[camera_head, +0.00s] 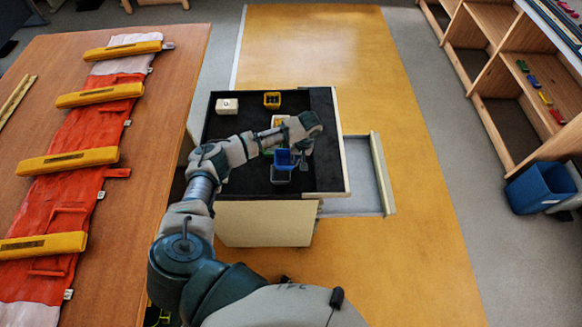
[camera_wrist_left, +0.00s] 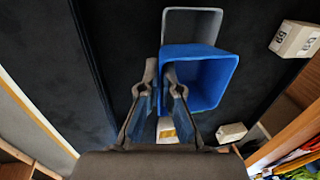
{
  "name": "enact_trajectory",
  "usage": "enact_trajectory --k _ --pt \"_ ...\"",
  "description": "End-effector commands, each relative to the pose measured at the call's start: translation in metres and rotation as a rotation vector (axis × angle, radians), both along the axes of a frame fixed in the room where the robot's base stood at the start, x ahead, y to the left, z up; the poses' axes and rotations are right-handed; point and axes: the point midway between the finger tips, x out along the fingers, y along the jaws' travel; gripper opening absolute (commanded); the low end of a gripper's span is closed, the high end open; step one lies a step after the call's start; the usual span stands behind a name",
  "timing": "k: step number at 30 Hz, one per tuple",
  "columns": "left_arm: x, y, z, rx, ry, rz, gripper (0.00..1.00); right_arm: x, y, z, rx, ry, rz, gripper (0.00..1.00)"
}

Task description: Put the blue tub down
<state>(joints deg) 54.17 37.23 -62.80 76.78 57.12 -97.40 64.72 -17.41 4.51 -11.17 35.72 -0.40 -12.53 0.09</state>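The blue tub (camera_head: 284,158) is in the middle of the black-lined tray (camera_head: 232,180), seen partly behind my arm in the head view. In the left wrist view the blue tub (camera_wrist_left: 205,72) is open towards the camera. My left gripper (camera_wrist_left: 162,75) has its two fingers close together at the tub's near left wall, apparently one on each side of it. In the head view the left gripper (camera_head: 297,158) is beside the tub. A grey tub (camera_head: 280,176) shows just below the blue one; it also shows in the wrist view (camera_wrist_left: 190,24). The right gripper is not in view.
A table (camera_head: 160,120) with an orange strapped bag (camera_head: 70,160) is at left. Wooden shelves (camera_head: 500,75) and a blue bin (camera_head: 540,187) are at right. The tray's front left is bare.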

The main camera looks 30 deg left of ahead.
Motion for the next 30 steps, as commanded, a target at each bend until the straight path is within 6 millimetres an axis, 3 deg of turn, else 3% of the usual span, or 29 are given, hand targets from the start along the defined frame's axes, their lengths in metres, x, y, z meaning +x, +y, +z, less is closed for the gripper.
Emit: enact_trajectory --k 3,6,15,20,24,30 --pt "-0.018 0.003 -0.001 0.001 -0.002 0.000 0.00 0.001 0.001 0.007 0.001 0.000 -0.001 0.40" --pt "-0.024 0.002 -0.003 0.000 -0.001 -0.001 0.00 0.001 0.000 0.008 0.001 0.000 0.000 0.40" --pt "-0.026 -0.001 -0.037 0.003 0.001 -0.001 0.00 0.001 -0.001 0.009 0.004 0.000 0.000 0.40" --pt "-0.025 0.000 -0.038 0.002 -0.001 0.000 0.00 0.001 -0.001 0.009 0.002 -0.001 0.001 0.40" --pt "-0.025 0.002 -0.038 0.001 -0.001 0.000 0.31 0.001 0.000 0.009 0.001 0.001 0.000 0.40" --pt "-0.025 0.002 -0.038 0.001 -0.001 0.000 0.31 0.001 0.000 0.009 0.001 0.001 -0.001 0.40"
